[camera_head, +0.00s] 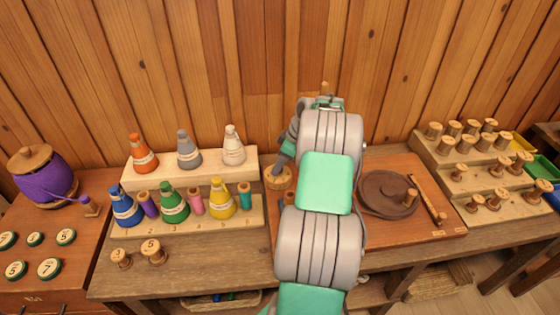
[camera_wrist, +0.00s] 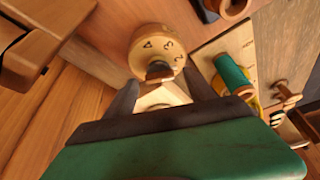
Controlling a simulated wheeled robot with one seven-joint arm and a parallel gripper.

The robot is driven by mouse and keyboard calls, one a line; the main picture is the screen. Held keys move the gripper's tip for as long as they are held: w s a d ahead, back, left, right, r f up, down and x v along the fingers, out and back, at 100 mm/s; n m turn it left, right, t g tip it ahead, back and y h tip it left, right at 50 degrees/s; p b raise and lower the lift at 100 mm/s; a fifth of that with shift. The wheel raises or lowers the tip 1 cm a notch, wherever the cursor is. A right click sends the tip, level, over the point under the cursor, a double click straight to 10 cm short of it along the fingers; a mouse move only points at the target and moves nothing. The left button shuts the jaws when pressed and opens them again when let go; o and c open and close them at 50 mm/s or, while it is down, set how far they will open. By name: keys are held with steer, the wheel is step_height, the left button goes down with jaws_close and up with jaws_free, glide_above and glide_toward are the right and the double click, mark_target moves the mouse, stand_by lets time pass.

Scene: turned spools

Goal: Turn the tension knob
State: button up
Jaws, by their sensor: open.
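The tension knob (camera_head: 278,180) is a round light-wood dial on the workbench, left of my arm. In the wrist view its numbered face (camera_wrist: 148,42) shows dark figures, with a small dark piece (camera_wrist: 158,70) at its near edge. My gripper (camera_wrist: 160,78) is open and empty, with its two dark fingers pointing at the knob. The dark piece lies between the fingertips in that view; I cannot tell if either finger touches it. In the head view my gripper (camera_head: 281,161) is just above the knob, and my arm hides part of it.
A stepped rack (camera_head: 140,228) with coloured cones and spools stands to the left; its teal spool (camera_wrist: 232,72) is close to my fingers. A dark turntable (camera_head: 385,190) lies to the right, with a spool rack (camera_head: 425,153) beyond. A wooden wall closes off the back.

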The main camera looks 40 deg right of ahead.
steer(key=shift+f, duration=0.2)
steer(key=c, duration=1.4)
